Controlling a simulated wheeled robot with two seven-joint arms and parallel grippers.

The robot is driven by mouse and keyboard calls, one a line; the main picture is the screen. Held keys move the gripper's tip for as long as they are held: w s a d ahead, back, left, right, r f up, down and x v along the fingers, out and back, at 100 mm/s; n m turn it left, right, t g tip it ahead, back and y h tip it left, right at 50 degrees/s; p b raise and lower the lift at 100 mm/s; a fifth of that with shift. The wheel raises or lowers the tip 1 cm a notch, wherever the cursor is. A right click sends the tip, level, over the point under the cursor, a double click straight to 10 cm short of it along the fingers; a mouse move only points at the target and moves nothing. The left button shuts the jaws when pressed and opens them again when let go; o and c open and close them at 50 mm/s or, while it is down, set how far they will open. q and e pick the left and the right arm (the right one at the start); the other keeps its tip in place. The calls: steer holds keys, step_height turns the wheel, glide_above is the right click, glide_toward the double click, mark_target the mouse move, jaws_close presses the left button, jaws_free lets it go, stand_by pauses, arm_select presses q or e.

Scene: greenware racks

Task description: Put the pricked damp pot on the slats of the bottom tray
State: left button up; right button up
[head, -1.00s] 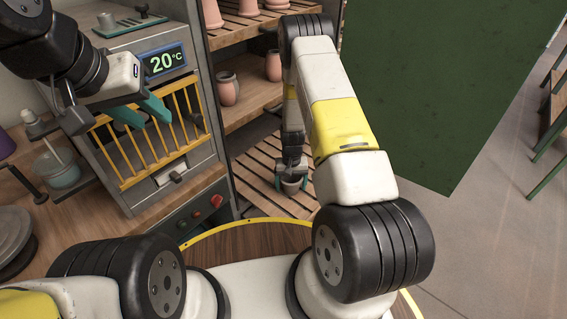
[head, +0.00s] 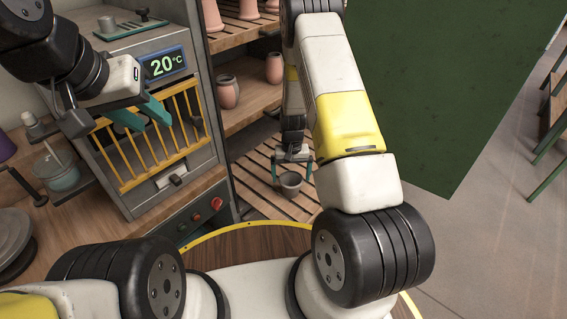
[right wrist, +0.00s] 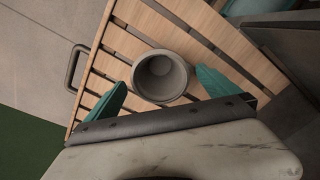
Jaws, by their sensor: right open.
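The damp grey pot (head: 290,183) stands upright on the slats of the bottom tray (head: 250,178). It also shows in the right wrist view (right wrist: 161,77), with its open mouth toward the camera and slats (right wrist: 215,42) around it. My right gripper (head: 292,172) is open, with one teal finger on each side of the pot and a visible gap to it. In the right wrist view its fingers (right wrist: 162,92) stand apart around the near side of the pot. My left gripper (head: 148,116) is empty in front of the yellow-barred cabinet; its teal fingers look apart. Any prick mark is too small to see.
Shelves above the tray hold terracotta pots (head: 228,92). The grey cabinet (head: 160,110) with a 20°C display stands left of the tray. A green panel (head: 430,90) stands to the right. A wooden bench with a wheel (head: 12,240) is at the left.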

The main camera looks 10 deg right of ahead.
step_height(320, 180, up, 5)
steer(key=shift+f, duration=0.1)
steer(key=s+a+r+t+y, duration=0.1)
steer(key=s+r, duration=0.2)
steer(key=r, duration=1)
steer(key=s+a+r+t+y, duration=0.1)
steer(key=s+r+t, duration=0.15)
steer(key=r, duration=1.05)
steer(key=s+r+n+t, duration=0.1)
steer(key=s+r, duration=0.6)
steer(key=s, duration=0.2)
steer(key=s+r+n+t, duration=0.1)
steer(key=s+r, duration=0.5)
steer(key=s, duration=0.4)
steer(key=shift+r+t, duration=0.35)
steer(key=shift+r, duration=0.05)
steer(key=shift+a, duration=0.1)
